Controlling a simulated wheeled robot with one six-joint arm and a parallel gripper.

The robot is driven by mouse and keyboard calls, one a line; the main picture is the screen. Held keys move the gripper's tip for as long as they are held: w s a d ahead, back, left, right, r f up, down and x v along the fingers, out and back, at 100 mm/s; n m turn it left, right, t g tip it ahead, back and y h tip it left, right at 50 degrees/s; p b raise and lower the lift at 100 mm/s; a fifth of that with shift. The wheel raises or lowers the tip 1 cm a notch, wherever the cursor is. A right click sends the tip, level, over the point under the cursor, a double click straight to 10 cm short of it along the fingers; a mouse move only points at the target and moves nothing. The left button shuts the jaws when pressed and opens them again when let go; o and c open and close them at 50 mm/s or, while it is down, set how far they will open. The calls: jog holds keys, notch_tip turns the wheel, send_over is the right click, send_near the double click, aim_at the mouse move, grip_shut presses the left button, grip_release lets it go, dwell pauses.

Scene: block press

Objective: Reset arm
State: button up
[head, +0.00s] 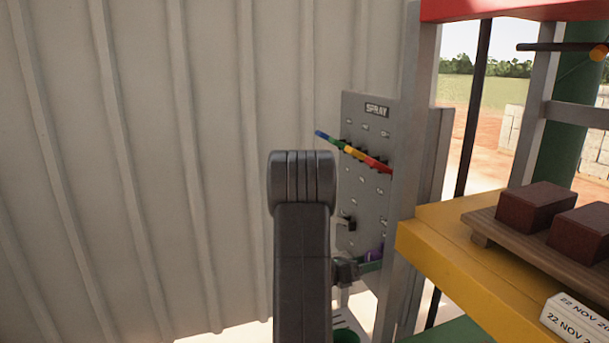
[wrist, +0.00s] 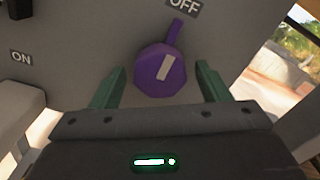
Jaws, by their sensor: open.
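My gripper (wrist: 160,92) is open in the wrist view, its two green fingers apart. A purple knob (wrist: 160,72) with a pale mark shows between and beyond the fingers, on a grey panel below an OFF label (wrist: 184,7). The fingers stand to either side of the knob in the picture; I cannot tell whether they touch it. In the head view my dark arm stands in front of the grey SPRAY panel (head: 368,128). The purple knob (head: 374,254) shows small at the panel's lower right.
A row of coloured levers (head: 352,152) sticks out from the panel. A grey post and a yellow shelf (head: 440,240) stand to the right, with a wooden pallet (head: 484,227) bearing dark red blocks (head: 536,207). A corrugated wall (head: 180,150) fills the left.

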jog(key=shift+m+b, duration=0.85)
jog(key=shift+m, duration=0.35)
